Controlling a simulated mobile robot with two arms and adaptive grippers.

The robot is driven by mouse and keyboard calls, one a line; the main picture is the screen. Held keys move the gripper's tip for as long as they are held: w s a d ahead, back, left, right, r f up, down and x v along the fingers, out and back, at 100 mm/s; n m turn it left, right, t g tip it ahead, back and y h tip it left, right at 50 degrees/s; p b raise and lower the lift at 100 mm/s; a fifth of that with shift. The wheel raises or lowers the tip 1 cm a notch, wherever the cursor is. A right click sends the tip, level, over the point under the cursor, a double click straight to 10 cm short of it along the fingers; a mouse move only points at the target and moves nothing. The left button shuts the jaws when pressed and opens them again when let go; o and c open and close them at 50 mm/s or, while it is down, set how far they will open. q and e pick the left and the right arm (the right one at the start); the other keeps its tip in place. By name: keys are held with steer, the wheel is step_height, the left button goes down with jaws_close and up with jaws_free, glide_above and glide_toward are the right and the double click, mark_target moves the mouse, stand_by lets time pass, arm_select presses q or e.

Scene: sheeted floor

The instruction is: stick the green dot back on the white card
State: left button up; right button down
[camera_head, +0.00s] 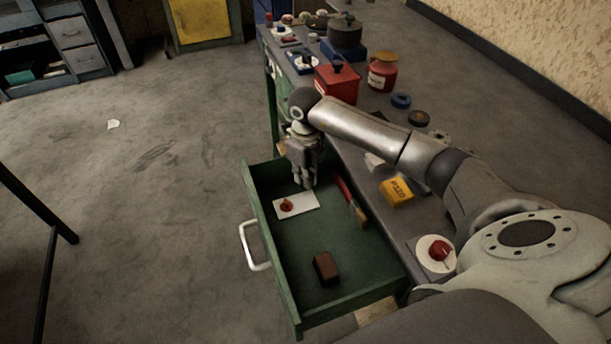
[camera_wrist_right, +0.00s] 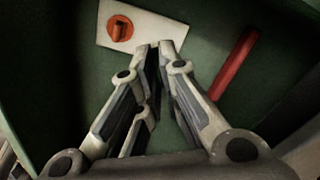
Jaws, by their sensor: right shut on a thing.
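A white card (camera_head: 308,200) lies flat in the open green drawer, with an orange-red knob-like piece (camera_head: 286,205) on it. The card (camera_wrist_right: 180,32) and the orange piece (camera_wrist_right: 120,29) also show in the right wrist view. My right gripper (camera_head: 308,184) points down into the drawer by the card's far right edge. In the wrist view its fingertips (camera_wrist_right: 160,46) are close together and overlap the card's edge. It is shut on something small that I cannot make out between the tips. I see no green dot. My left gripper is not in view.
The drawer (camera_head: 330,240) also holds a red-handled brush (camera_head: 351,200) and a brown block (camera_head: 326,268). On the bench stand a red box (camera_head: 336,84), a red jar (camera_head: 382,72), a yellow box (camera_head: 396,191) and a white disc with a red knob (camera_head: 436,253). The floor at left is mostly clear.

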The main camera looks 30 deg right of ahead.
mark_target(306, 201)
steer(key=shift+f+b, duration=1.9)
steer(key=shift+f, duration=0.95)
steer(key=shift+f, duration=0.3)
steer(key=shift+f+b, duration=0.3)
steer(key=shift+b, duration=0.2)
steer(key=shift+f, duration=0.25)
